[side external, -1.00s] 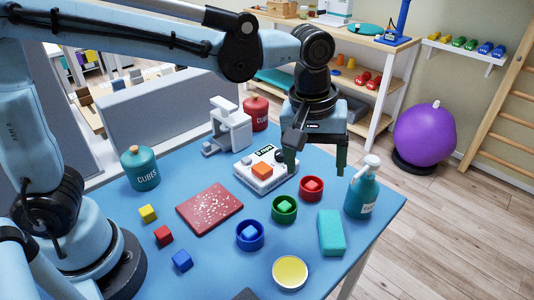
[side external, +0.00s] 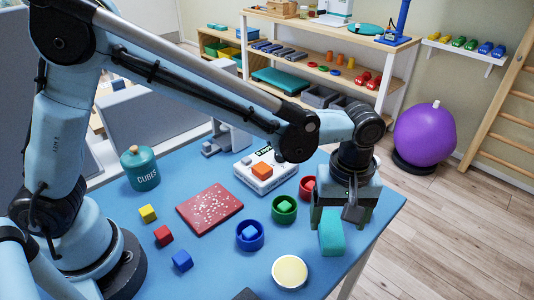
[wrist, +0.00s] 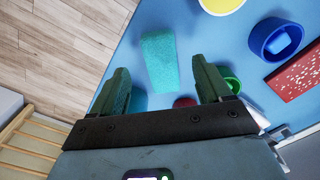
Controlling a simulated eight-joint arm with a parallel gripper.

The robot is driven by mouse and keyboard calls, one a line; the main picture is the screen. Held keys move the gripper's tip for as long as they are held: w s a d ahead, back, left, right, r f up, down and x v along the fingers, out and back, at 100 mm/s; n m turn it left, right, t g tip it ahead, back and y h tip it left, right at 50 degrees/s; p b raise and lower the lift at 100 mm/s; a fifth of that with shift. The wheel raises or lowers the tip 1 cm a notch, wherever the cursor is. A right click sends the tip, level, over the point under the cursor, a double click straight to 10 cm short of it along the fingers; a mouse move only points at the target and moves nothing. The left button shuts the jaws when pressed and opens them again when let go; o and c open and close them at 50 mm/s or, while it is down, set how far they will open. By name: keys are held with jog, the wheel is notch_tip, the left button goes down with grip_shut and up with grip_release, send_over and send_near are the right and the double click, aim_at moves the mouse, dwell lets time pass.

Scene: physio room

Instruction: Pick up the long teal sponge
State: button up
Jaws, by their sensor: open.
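The long teal sponge (side external: 332,238) lies on the blue table near its right edge. My gripper (side external: 338,222) is over the sponge's far end in the side view, and the arm hides part of that end. In the wrist view the sponge (wrist: 158,62) shows ahead of and between the two fingers of my gripper (wrist: 160,85). The fingers are wide apart with nothing held. I cannot tell the exact height of the fingertips above the sponge.
A green cup (side external: 284,210), a blue cup (side external: 250,236) and a red cup (side external: 307,188) stand left of the sponge. A yellow-topped round dish (side external: 290,271) is in front. The teal pump bottle is hidden behind my gripper in the side view. The table edge is close on the right.

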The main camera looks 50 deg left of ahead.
aim_at(333, 236)
jog(key=shift+f, duration=2.6)
jog(key=c, duration=1.2)
jog(key=shift+r, duration=0.15)
jog(key=shift+r, duration=0.6)
notch_tip(333, 236, up, 3)
jog(key=shift+f, duration=0.2)
jog(key=s+d+r, duration=0.1)
jog(key=s+r, duration=0.1)
jog(key=s, duration=0.1)
jog(key=s+d+r, duration=0.2)
jog(key=s, duration=0.2)
jog(key=s+d+r, duration=0.2)
jog(key=s+r, duration=0.1)
jog(key=shift+s, duration=0.35)
